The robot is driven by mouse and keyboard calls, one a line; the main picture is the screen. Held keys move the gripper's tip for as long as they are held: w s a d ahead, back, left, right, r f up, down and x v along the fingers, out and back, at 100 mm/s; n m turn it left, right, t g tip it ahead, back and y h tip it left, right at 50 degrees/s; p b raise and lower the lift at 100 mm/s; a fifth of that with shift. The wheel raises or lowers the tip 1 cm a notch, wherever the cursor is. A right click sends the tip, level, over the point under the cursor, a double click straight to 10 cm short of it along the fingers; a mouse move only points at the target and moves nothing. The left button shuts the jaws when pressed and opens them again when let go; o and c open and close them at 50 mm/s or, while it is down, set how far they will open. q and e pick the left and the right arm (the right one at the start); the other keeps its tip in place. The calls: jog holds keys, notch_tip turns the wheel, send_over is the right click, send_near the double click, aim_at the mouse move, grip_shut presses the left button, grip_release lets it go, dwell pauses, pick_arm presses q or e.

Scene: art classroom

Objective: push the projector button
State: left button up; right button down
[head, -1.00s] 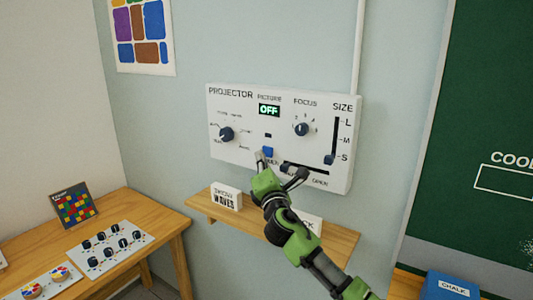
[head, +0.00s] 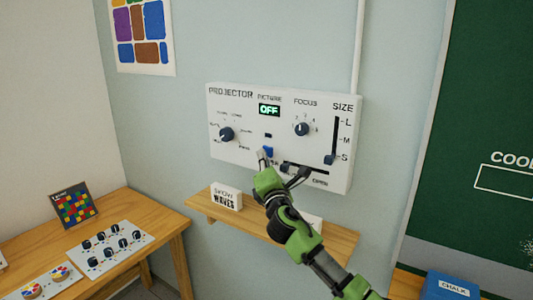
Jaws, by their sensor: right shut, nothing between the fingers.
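The white projector panel (head: 240,105) is fixed to the wall, and its small green display (head: 269,109) reads OFF. A blue button (head: 268,150) sits low in the middle of the panel, below a small dark blue mark. My right gripper (head: 263,157) is shut and empty, with its tip at the lower left edge of the blue button. The fingers hide part of the button's lower area, and I cannot tell whether they touch it. My left gripper is out of view.
A wooden shelf (head: 337,247) under the panel holds a small sign (head: 226,197) reading WAVES. A round knob (head: 226,134), a focus knob (head: 302,129) and a size slider (head: 330,159) are on the panel. A wooden desk (head: 150,217) stands at left.

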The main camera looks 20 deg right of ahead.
jog(key=shift+w+d, duration=0.25)
jog(key=shift+d, duration=0.15)
dwell(0.3)
jog(key=shift+s+a, duration=0.55)
jog(key=shift+a, duration=0.15)
jog(key=s+a+p, duration=0.1)
jog(key=a, duration=0.1)
jog(key=s+a, duration=0.2)
jog(key=shift+p, duration=0.35)
dwell(0.5)
